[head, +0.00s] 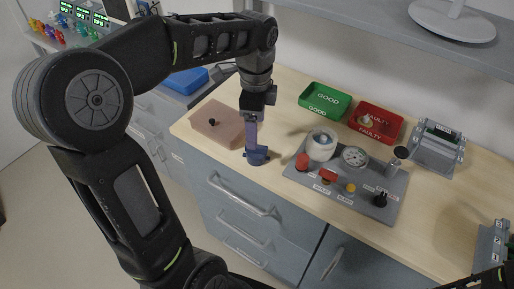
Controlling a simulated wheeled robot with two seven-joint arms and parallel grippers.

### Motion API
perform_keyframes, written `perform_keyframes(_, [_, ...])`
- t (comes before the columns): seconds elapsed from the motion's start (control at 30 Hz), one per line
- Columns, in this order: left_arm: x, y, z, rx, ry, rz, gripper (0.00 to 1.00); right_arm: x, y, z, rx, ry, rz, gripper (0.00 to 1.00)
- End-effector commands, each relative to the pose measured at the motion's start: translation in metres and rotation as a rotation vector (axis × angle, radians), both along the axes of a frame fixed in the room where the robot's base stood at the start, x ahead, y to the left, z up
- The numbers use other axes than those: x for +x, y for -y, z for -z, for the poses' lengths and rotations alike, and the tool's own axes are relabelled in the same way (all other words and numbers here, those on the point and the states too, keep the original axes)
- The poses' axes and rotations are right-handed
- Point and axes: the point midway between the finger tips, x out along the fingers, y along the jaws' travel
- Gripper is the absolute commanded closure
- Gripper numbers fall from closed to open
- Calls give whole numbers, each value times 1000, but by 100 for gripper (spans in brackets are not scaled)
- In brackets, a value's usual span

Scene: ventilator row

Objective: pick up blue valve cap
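My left arm reaches in from the left, and its gripper (254,140) points down at the front edge of the wooden counter, between a pinkish tray and a grey panel. A dark blue piece (257,156) is at the lower end of the gripper, at the counter's edge. I cannot tell whether it is the blue valve cap or part of the fingers, nor whether the fingers are open or shut. Part of my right arm (490,279) shows at the bottom right corner, dark and cut off by the frame; its fingertips cannot be made out.
The grey panel (300,176) carries red, yellow and black caps, a gauge and a white round part. Behind it stand a green GOOD tray (326,112) and a red FAULTY tray (390,112). The pinkish tray (228,110) is left; a grey device (437,155) is right.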

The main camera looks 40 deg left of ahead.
Motion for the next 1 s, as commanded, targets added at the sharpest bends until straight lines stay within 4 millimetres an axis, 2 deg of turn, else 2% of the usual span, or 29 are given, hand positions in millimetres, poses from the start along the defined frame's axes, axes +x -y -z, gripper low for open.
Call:
perform_keyframes(0.3, [0, 0, 25, 0, -1, 0, 25, 0, 0, -2, 0, 0, 0, 100])
perform_keyframes(0.67, [0, 0, 29, 0, -2, 0, 25, 0, 0, -2, 0, 0, 0, 100])
perform_keyframes(1.0, [0, 1, 72, 0, -3, -1, 25, -1, 0, -10, -3, -3, 1, 100])
